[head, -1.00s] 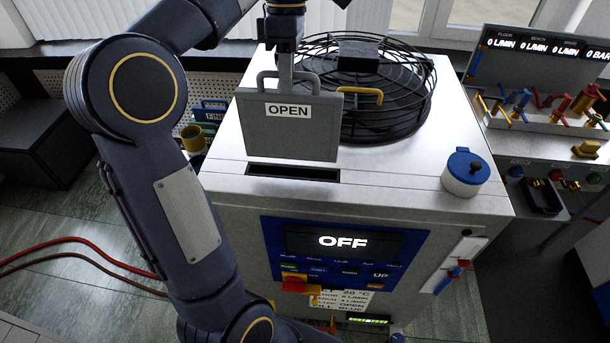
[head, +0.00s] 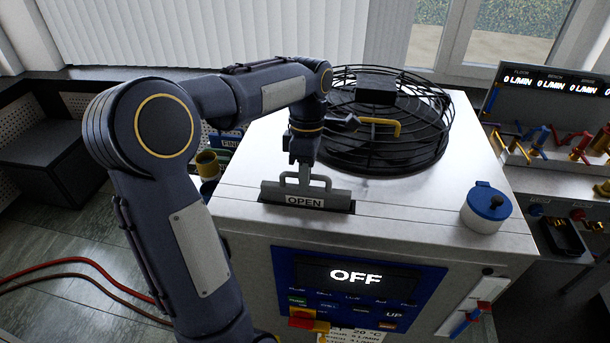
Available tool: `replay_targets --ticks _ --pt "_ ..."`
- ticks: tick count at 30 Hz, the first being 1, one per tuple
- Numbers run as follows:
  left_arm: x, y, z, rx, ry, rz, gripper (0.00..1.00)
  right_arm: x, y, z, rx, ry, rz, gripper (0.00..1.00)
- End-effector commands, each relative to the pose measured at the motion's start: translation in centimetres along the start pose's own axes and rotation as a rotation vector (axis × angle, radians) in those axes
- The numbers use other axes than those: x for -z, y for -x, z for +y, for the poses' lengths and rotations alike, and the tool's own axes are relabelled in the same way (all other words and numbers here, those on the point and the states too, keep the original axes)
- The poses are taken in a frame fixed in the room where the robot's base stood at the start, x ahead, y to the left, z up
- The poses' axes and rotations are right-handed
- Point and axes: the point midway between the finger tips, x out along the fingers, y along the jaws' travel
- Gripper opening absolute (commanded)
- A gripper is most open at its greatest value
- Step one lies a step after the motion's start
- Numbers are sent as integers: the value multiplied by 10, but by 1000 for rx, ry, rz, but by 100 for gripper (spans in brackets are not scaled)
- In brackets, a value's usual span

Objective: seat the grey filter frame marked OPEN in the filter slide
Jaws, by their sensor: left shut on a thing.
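The grey filter frame marked OPEN (head: 335,202) stands upright in the slot of the filter slide on top of the white machine. Only its upper strip with the label and its handle show above the machine top; the rest is hidden inside. The slot is largely covered by the frame, with a dark bit of its edge (head: 264,203) beside it. My left gripper (head: 304,172) is directly above the frame and shut on its handle. My right gripper is not in view.
A black round fan guard (head: 385,150) with a yellow handle (head: 385,123) stands behind the frame. A white pot with a blue lid (head: 486,210) stands to the right on the machine top. The front panel display (head: 355,276) reads OFF. The machine top between frame and pot is clear.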

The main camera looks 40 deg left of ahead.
Motion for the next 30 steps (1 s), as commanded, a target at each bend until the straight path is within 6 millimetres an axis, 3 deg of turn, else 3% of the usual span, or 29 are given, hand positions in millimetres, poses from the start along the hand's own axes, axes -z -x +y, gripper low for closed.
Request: replay_targets --ticks 11,12,16,25,30 --pt "0 -5 1 -1 -1 -1 0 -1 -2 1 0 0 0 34" --pt "0 -4 1 -1 -1 -1 16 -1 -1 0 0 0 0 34" --pt "0 -4 1 0 -1 -1 33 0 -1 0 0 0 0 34" --pt "0 -2 1 -1 0 -1 34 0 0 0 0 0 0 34" --pt "-1 14 1 -4 -1 -2 34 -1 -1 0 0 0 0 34"
